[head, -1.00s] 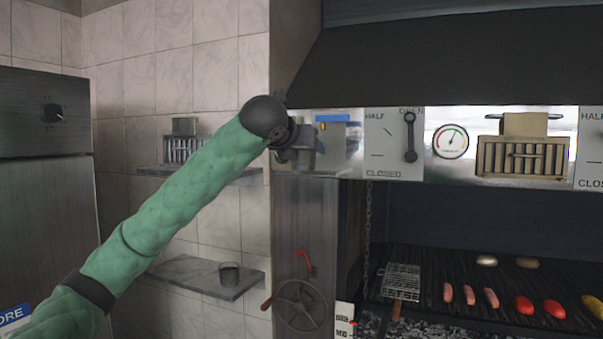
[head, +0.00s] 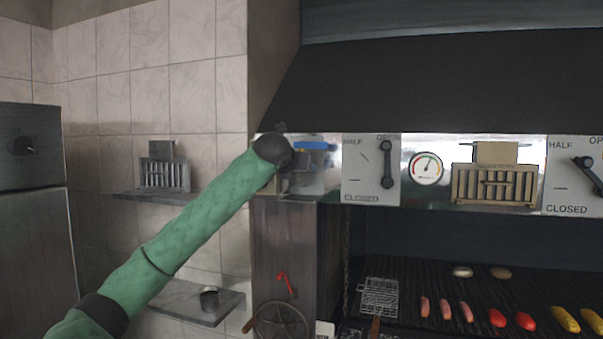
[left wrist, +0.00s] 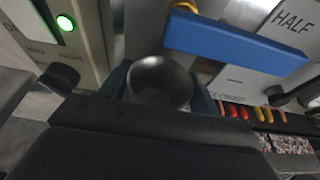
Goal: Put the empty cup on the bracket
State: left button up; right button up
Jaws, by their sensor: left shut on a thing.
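My left gripper (left wrist: 160,95) is shut on a dark metal cup (left wrist: 160,82), seen from above in the left wrist view with its round opening toward the camera. I see no contents in it. In the head view, my left gripper (head: 300,172) is in front of the metal panel left of the hood controls, and the cup is hard to make out. A blue bar (head: 314,146), perhaps part of the bracket, is just above the gripper there. In the left wrist view it lies beyond the cup to the upper right (left wrist: 235,45). I cannot tell whether they touch. My right gripper is out of view.
Another cup (head: 209,298) stands on the lower wall shelf (head: 180,297). An upper shelf (head: 135,195) holds a slatted metal box (head: 164,172). A damper lever (head: 387,165) is close to the right of the gripper. The grill (head: 480,290) with food is below right.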

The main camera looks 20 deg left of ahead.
aim_at(301, 180)
pick_arm(q)
jog(key=shift+w+p, duration=0.35)
jog(key=shift+w, duration=0.85)
notch_tip(301, 180, down, 2)
jog(key=shift+f+p, duration=0.25)
jog(key=shift+p, duration=0.9)
jog(key=shift+f, duration=0.5)
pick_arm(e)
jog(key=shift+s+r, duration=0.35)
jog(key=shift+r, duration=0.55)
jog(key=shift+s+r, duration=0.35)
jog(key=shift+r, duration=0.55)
pick_arm(q)
jog(key=shift+f, duration=0.15)
jog(key=o, duration=1)
jog(key=shift+o, duration=0.2)
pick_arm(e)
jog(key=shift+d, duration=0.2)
